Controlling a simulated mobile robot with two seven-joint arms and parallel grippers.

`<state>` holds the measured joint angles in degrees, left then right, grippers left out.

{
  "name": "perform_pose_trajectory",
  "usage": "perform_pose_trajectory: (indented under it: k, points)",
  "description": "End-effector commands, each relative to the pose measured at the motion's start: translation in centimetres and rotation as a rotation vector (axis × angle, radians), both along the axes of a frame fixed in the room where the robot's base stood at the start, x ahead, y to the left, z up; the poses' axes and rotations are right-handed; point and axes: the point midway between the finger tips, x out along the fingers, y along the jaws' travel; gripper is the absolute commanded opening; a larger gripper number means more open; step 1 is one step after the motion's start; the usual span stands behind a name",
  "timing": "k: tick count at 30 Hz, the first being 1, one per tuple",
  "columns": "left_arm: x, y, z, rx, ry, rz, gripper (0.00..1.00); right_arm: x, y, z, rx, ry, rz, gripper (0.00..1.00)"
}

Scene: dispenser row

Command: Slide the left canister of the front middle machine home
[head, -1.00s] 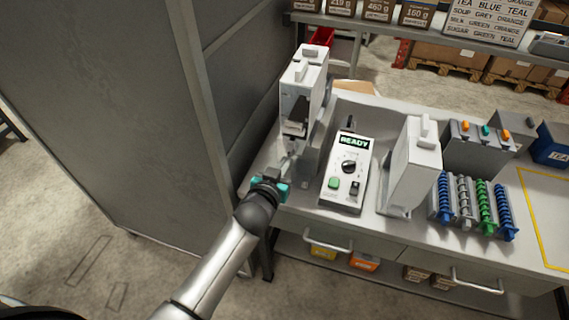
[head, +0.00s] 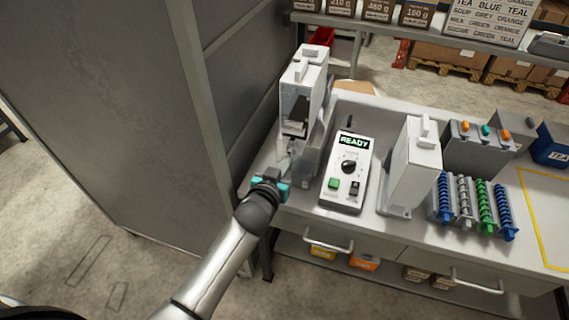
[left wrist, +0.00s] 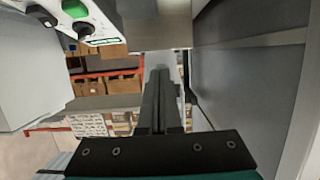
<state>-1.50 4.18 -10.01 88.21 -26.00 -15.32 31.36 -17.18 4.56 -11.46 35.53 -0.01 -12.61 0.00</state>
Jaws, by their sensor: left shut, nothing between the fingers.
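The left tall white dispenser unit (head: 303,75) stands at the bench's left end, with a dark part (head: 297,125) low on its front. I cannot tell for sure which part is the left canister. My left gripper (head: 288,163) is low in front of this unit, its teal body at the bench's front edge. In the left wrist view its two dark fingers (left wrist: 160,85) are together and empty. A grey block (left wrist: 160,28) lies just beyond the fingertips; contact is unclear. The control box (head: 345,172) reads READY. My right gripper is out of view.
A second white unit (head: 412,165) stands right of the control box. Blue, grey and green coils (head: 470,205) stand farther right. A grey partition (head: 110,110) borders the bench on the left. Drawer handles (head: 328,243) stick out below the bench edge.

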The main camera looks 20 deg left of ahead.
Motion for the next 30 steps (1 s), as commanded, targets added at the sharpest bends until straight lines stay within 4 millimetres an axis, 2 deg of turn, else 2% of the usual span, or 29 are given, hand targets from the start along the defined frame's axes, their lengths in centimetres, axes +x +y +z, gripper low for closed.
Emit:
perform_pose_trajectory:
  k: [8,30]
  points:
    - [0.4,0.0,0.0,0.0,-0.001,0.0,0.0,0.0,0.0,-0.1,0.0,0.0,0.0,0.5]
    - [3.4,-0.1,0.0,0.0,-0.001,0.0,0.0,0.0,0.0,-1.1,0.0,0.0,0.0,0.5]
